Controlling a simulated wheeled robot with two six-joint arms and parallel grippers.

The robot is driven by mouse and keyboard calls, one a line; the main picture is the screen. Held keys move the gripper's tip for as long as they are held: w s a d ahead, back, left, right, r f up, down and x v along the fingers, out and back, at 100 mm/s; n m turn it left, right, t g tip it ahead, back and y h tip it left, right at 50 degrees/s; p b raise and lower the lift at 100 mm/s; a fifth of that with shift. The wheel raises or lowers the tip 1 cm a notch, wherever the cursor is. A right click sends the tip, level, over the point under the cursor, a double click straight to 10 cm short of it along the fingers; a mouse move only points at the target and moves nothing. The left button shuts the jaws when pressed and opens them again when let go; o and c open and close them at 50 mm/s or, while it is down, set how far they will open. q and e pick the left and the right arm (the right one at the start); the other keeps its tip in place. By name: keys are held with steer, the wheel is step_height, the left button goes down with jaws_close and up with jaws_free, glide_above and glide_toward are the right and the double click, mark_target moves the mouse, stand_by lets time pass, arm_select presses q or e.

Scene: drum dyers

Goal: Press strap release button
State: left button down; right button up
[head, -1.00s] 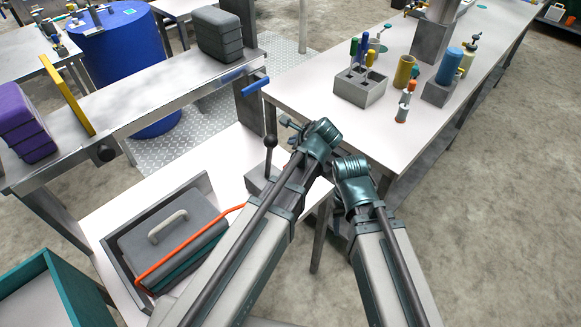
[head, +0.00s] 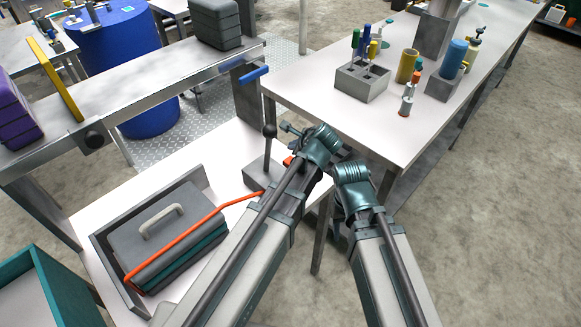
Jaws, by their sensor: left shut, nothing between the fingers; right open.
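A grey case (head: 180,232) with a light handle lies in a grey tray on the white bench at lower left. An orange strap (head: 205,221) crosses it and runs to a grey block (head: 257,176), which carries a black-knobbed lever (head: 269,131). A small orange-red part (head: 288,160), perhaps the release button, shows beside my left wrist, mostly covered by it. My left gripper (head: 289,128) is shut and empty, close to the lever and above the block; contact cannot be told. My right gripper (head: 340,232) is open, mostly hidden below its wrist, right of the bench.
A second white table (head: 440,125) at right holds a grey tool holder (head: 360,84), a yellow cylinder (head: 405,66) and small bottles. A metal rail shelf (head: 150,90) stands behind the bench, with a blue handle (head: 254,76) at its end. Floor at right is clear.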

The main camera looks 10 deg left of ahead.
mark_target(290, 158)
arm_select(q)
steer(key=shift+f+b, duration=1.2)
steer(key=shift+f, duration=0.6)
arm_select(e)
steer(key=shift+f, duration=1.75)
arm_select(q)
steer(key=shift+f, duration=0.1)
arm_select(e)
steer(key=shift+f, duration=0.15)
arm_select(q)
steer(key=shift+f+b, duration=0.3)
steer(key=shift+b, duration=0.1)
arm_select(e)
steer(key=shift+f, duration=0.25)
arm_select(q)
steer(key=shift+f+b, duration=0.6)
arm_select(e)
steer(key=shift+f, duration=0.6)
arm_select(q)
steer(key=shift+r, duration=0.1)
arm_select(e)
steer(key=shift+r, duration=0.1)
arm_select(q)
steer(key=shift+r+p, duration=0.95)
steer(key=shift+p, duration=0.1)
arm_select(e)
steer(key=shift+r, duration=0.95)
